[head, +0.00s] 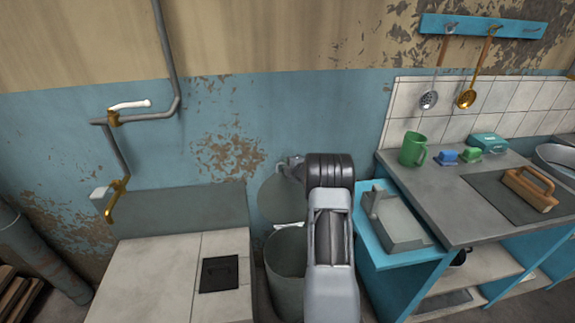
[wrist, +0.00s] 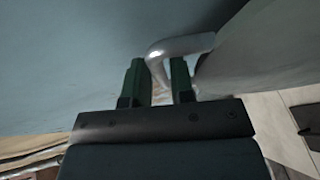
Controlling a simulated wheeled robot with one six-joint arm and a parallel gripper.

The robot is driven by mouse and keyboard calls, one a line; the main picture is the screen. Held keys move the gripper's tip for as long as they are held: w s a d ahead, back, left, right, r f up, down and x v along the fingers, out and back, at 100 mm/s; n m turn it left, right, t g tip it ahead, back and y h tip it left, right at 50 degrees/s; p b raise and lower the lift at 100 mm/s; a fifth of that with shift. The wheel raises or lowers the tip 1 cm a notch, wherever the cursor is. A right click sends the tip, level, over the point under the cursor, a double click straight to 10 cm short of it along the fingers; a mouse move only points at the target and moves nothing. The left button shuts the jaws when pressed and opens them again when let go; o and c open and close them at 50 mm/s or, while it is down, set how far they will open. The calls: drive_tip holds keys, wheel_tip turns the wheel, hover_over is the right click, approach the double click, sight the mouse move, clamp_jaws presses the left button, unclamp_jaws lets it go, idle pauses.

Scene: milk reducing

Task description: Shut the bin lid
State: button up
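The bin (head: 286,262) is a grey-green cylinder standing between the tiled block and the blue counter unit, partly hidden behind my arm. Its round lid (head: 281,203) is raised up against the wall, so the bin is open. My gripper (head: 291,166) is at the lid's upper edge in the head view, its fingers mostly hidden there. In the wrist view, my gripper's two green fingers (wrist: 158,80) stand close together on either side of the lid's bent grey handle (wrist: 182,46). The handle fills most of the narrow gap. The lid's surface (wrist: 262,55) is at the right.
The wall is close behind the lid. A blue shelf (head: 368,238) with a grey box-shaped thing (head: 398,222) stands right of my arm, beside the counter (head: 450,205). A tiled block (head: 160,270) with a black hatch (head: 220,273) is at the left.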

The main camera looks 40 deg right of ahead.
clamp_jaws()
drive_tip(key=shift+s+f+b, duration=0.1)
drive_tip(key=shift+f+b, duration=0.05)
drive_tip(key=shift+b, duration=0.2)
